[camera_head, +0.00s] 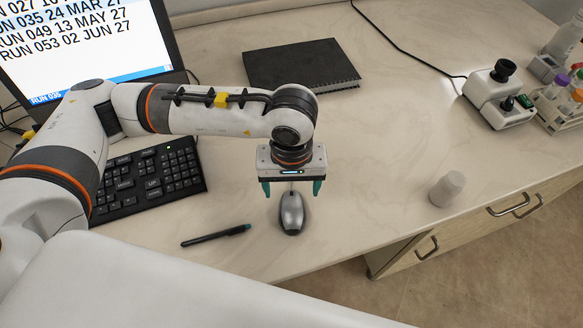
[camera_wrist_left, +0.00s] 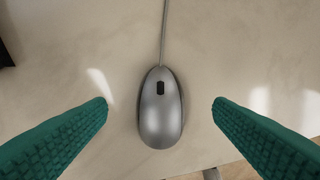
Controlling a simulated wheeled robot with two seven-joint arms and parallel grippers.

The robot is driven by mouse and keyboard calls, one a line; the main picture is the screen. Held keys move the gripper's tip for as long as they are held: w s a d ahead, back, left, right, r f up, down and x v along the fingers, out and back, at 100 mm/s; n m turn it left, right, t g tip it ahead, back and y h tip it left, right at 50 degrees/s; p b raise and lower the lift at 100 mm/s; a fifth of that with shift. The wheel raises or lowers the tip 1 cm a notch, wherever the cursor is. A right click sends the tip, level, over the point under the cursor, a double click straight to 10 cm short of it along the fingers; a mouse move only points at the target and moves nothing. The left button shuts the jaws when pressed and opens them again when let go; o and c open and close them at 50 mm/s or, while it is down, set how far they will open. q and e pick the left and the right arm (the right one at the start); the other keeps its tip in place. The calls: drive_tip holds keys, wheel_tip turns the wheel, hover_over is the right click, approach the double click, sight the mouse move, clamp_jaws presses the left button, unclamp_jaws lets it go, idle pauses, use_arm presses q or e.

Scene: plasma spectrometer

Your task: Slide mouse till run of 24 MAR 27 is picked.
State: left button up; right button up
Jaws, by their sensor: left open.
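The silver mouse (camera_head: 292,215) lies on the desk near its front edge, its cable running back under my left gripper (camera_head: 291,190). The left gripper is open above the mouse, teal fingers pointing down. In the left wrist view the mouse (camera_wrist_left: 161,120) sits centred between the spread fingers, with a gap on each side. The monitor (camera_head: 90,45), at the upper left, shows a list that includes RUN 035 24 MAR 27, RUN 049 13 MAY 27 and RUN 053 02 JUN 27. A blue strip at its bottom reads RUN 035.
A black keyboard (camera_head: 150,182) is left of the mouse, and a pen (camera_head: 216,236) lies between them near the front edge. A black notebook (camera_head: 300,66) lies behind. A white cup-like object (camera_head: 447,189) stands right, with clear desk between. A joystick box (camera_head: 497,97) is farther right.

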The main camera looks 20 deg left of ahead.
sight(291, 199)
use_arm(q)
wheel_tip(291, 199, up, 8)
drive_tip(key=shift+f+b, duration=0.2)
drive_tip(key=shift+b, duration=0.2)
drive_tip(key=shift+s+f, duration=0.1)
drive_tip(key=shift+s, duration=0.05)
